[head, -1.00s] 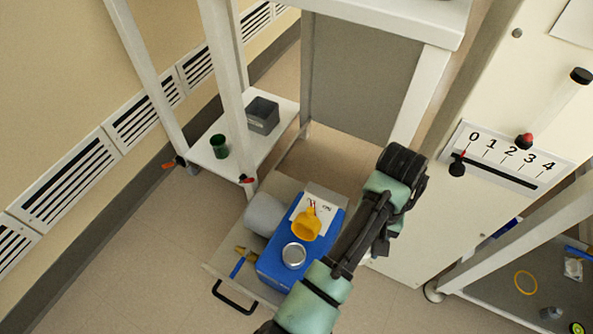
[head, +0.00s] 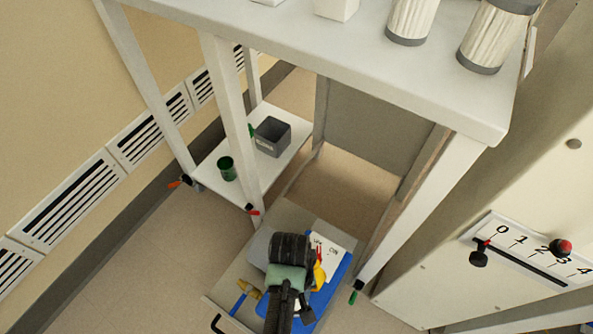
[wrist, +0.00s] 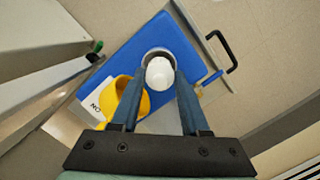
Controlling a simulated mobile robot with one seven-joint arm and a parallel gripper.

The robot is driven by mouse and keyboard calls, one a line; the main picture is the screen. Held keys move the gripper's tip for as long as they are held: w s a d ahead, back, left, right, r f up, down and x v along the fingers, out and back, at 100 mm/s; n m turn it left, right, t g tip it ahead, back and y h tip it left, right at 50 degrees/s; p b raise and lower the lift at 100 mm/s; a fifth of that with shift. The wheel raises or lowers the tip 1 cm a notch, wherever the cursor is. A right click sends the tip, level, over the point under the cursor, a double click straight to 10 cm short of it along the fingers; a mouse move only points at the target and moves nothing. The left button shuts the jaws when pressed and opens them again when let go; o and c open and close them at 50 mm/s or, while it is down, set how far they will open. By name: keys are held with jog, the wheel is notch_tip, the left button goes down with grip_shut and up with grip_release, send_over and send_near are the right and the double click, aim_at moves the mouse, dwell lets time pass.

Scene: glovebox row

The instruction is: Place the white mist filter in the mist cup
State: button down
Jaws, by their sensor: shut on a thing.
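My gripper (wrist: 159,75) is shut on the white mist filter (wrist: 159,73), a small rounded white piece between the fingertips in the wrist view. Behind the filter shows the pale rim of a round metal cup (wrist: 158,51), which looks like the mist cup, on a blue case (wrist: 180,39). The filter overlaps the cup's opening in this view; I cannot tell whether it is above the cup or inside it. In the head view my arm hides the fingertips and the filter.
A yellow funnel-like piece (wrist: 127,97) stands beside the cup on the blue case. A white label card (head: 327,252) lies near it. A low shelf holds a green cup (head: 227,169) and a grey bin (head: 272,137). A white bench (head: 400,75) with posts stands close by.

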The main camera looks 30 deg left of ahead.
notch_tip(320, 180, down, 4)
jog(key=shift+f+b, duration=0.25)
jog(key=shift+b, duration=0.8)
jog(key=shift+r, duration=0.15)
jog(key=shift+c, duration=2)
grip_release()
notch_tip(320, 180, up, 12)
jog(key=w+a+p, duration=0.1)
jog(key=p, duration=0.4)
jog(key=shift+w+p, duration=0.2)
jog(key=shift+p, duration=0.1)
jog(key=shift+a, duration=0.1)
